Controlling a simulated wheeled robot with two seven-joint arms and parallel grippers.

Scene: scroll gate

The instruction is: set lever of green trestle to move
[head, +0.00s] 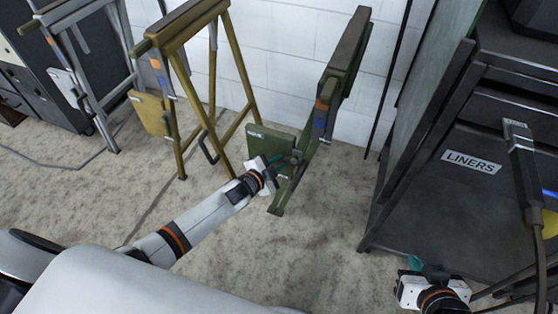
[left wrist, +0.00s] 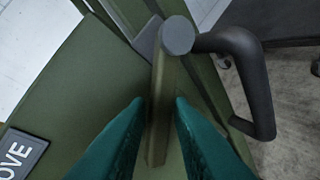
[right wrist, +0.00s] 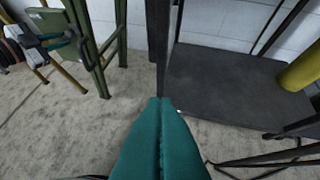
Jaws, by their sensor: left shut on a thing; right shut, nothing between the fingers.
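The green trestle (head: 345,60) stands by the white wall, with a green plate (head: 268,148) on its near side. A label on the plate (left wrist: 22,155) ends in "OVE" in the left wrist view, its start cut off. The lever (left wrist: 164,95) is an olive bar on a round grey pivot (left wrist: 178,36). My left gripper (head: 286,160) is shut on the lever; its teal fingers (left wrist: 158,108) lie on both sides of the bar. My right gripper (head: 414,263) is shut and empty, away from the trestle, near the dark cabinet.
A dark curved handle (left wrist: 262,90) sits beside the lever. A yellow trestle (head: 190,60) and a grey trestle (head: 85,60) stand to the left. A dark cabinet marked "LINERS" (head: 470,162) stands at right. A yellow cylinder (right wrist: 302,68) shows there. The floor between is clear.

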